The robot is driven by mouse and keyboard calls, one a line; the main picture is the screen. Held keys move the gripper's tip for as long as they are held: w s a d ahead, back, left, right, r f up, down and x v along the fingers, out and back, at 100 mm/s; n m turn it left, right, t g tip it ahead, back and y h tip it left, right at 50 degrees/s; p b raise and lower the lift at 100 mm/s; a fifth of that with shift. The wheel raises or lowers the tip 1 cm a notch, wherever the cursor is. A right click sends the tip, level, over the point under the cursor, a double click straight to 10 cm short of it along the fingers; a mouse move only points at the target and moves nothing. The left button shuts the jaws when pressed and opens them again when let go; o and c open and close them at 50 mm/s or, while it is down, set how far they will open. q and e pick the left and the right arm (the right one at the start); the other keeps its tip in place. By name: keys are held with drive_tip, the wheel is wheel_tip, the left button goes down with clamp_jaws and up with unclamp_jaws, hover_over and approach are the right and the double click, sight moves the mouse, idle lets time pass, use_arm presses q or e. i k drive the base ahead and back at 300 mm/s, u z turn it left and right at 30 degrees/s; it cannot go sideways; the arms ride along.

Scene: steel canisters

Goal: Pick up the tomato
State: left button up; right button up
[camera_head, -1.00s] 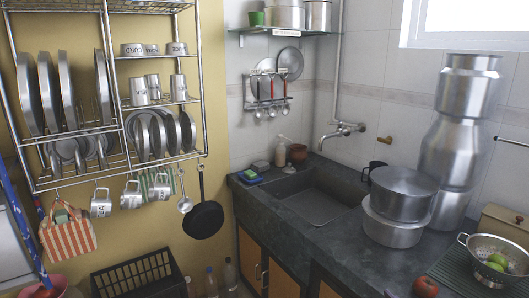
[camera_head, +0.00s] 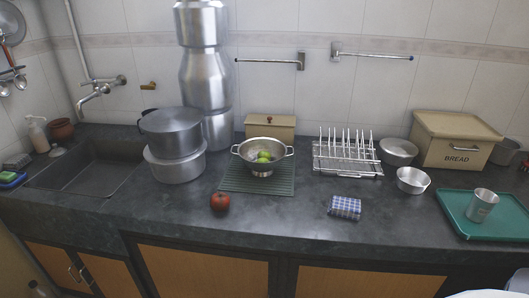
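A red tomato (camera_head: 220,202) sits on the dark stone counter (camera_head: 270,225), near its front edge. It stands in front of the stacked steel pots and just left of the green ribbed mat. Nothing covers it. Neither of my grippers shows in the head view.
A steel colander (camera_head: 262,157) with green fruit stands on the green mat (camera_head: 258,184). Stacked pots (camera_head: 175,150), a tall canister stack (camera_head: 203,70) and the sink (camera_head: 85,170) lie left. A plate rack (camera_head: 347,155), checked cloth (camera_head: 345,207), bread box (camera_head: 455,140) and teal tray (camera_head: 490,222) lie right.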

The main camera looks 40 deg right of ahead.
sight(219, 202)
drive_tip(key=z, duration=0.7)
